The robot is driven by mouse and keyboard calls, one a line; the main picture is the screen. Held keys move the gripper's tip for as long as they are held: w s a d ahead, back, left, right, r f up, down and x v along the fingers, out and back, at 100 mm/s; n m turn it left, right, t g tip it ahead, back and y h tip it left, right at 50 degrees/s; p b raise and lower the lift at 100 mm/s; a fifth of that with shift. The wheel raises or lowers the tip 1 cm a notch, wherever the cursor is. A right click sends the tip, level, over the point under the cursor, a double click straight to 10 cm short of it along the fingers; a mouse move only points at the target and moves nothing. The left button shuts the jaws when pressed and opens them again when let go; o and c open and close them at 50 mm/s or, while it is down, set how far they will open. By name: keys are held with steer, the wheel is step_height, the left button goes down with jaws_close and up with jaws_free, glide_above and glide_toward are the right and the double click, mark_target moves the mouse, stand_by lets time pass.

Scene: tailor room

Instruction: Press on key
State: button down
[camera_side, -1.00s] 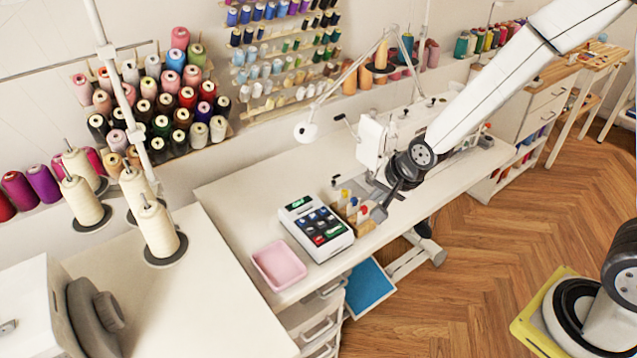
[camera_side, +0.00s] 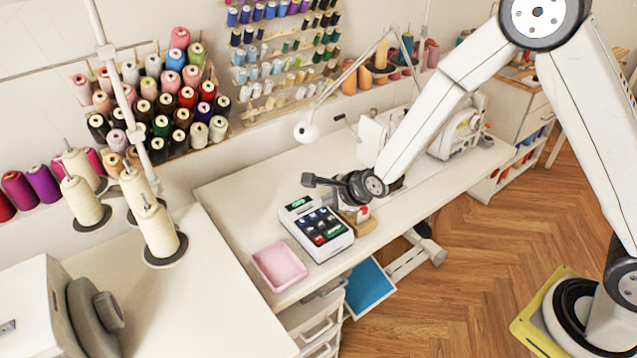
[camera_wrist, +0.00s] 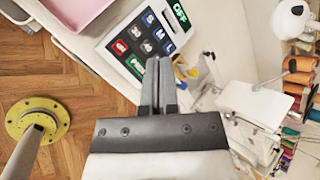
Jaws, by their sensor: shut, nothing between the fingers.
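A white keypad device (camera_side: 336,246) stands on the table, with a green display and several dark, blue, red and green keys. In the wrist view the device (camera_wrist: 107,43) has a green display reading OFF (camera_wrist: 180,14). My gripper (camera_side: 309,181) is shut and empty, above the device's far side in the side view.
A pink tray (camera_side: 279,268) lies left of the device. A small wooden holder (camera_side: 356,223) stands right beside the device, partly hidden by my arm. A sewing machine (camera_side: 458,132) and a lamp (camera_side: 307,131) are further back. The table behind the device is clear.

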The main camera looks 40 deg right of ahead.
mark_target(319, 240)
steer(key=shift+w+a+f+m+t, duration=0.3)
steer(key=shift+w+a+f+m, duration=0.2)
steer(key=shift+m, duration=0.5)
steer(key=shift+f, duration=0.15)
steer(key=shift+f, duration=4.2)
steer(key=shift+f, duration=0.1)
steer(key=shift+f, duration=0.35)
steer(key=shift+f, duration=0.4)
steer(key=shift+r, duration=0.85)
